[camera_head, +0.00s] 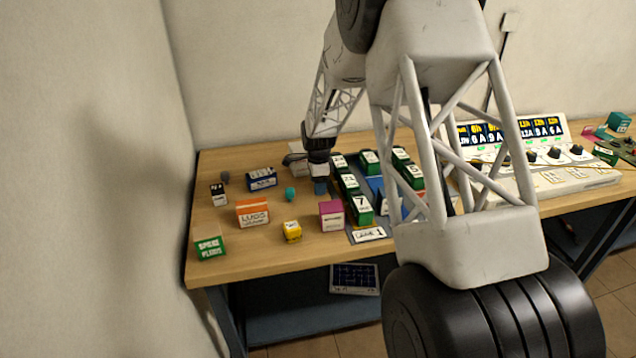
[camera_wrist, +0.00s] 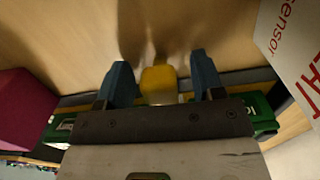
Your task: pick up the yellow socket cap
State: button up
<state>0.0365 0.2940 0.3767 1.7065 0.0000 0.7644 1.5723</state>
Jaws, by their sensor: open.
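The yellow socket cap (camera_wrist: 158,80) shows in the wrist view as a small yellow piece on the wood table, between the two blue fingers of my gripper (camera_wrist: 160,84). The fingers are open, one on each side of it, with a narrow gap to each; nothing is held. In the head view my gripper (camera_head: 320,186) reaches down to the table left of the green batteries. There I cannot make out the cap, which seems hidden by my gripper.
A magenta box (camera_head: 332,215), a yellow labelled box (camera_head: 291,232) and an orange box (camera_head: 252,213) stand nearer the front. Green batteries (camera_head: 362,210) stand close on the right. In the wrist view a white box with red lettering (camera_wrist: 293,45) is near the right finger.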

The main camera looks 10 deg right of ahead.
jog(key=shift+c, duration=0.4)
jog(key=c, duration=0.9)
jog(key=shift+r, duration=5)
